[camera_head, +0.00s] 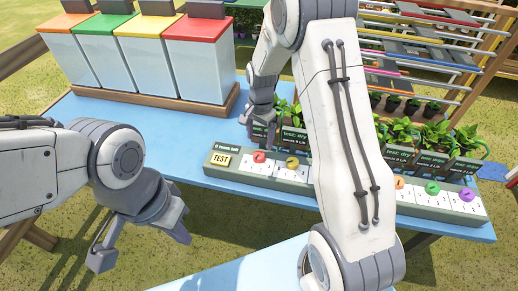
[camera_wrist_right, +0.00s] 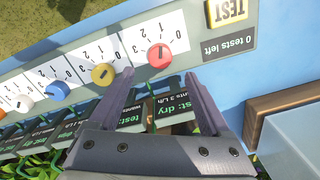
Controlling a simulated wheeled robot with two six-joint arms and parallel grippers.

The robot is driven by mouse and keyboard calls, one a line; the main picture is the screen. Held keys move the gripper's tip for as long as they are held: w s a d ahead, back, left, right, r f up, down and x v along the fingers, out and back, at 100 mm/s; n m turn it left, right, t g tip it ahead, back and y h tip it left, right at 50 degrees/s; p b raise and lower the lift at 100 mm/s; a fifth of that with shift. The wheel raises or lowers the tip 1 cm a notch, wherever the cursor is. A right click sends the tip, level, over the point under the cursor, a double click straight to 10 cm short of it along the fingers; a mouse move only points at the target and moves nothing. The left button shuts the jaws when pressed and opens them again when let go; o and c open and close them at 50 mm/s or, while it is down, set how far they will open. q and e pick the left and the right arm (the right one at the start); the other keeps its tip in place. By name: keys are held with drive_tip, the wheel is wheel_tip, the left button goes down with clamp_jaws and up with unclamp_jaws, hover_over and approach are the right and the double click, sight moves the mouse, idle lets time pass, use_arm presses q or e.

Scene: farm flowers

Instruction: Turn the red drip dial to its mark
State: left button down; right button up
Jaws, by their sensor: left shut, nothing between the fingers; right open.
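The red dial (camera_wrist_right: 159,55) sits on the grey-green control panel (camera_wrist_right: 238,60), on a white scale with numbers. In the head view the red dial (camera_head: 259,157) is at the panel's left end, beside the TEST button (camera_head: 220,160). My right gripper (camera_wrist_right: 158,74) is open and empty; its fingertips point at the red dial from either side, just short of it. In the head view my right gripper (camera_head: 262,112) hangs behind the panel. My left gripper (camera_head: 140,240) is shut and empty, in front of the table at left. The dial's exact setting and its mark are too small to read.
A yellow dial (camera_wrist_right: 103,75) and a blue dial (camera_wrist_right: 57,90) neighbour the red one. Potted plants with dark "test: dry" signs (camera_head: 293,135) stand behind the panel. Lidded bins (camera_head: 200,70) stand on the blue table (camera_head: 195,135) at back left. My right arm hides the panel's middle.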

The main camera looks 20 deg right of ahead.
sight(259, 155)
wheel_tip(259, 155, down, 8)
drive_tip(key=shift+r+p, duration=0.2)
drive_tip(key=shift+p, duration=0.2)
clamp_jaws()
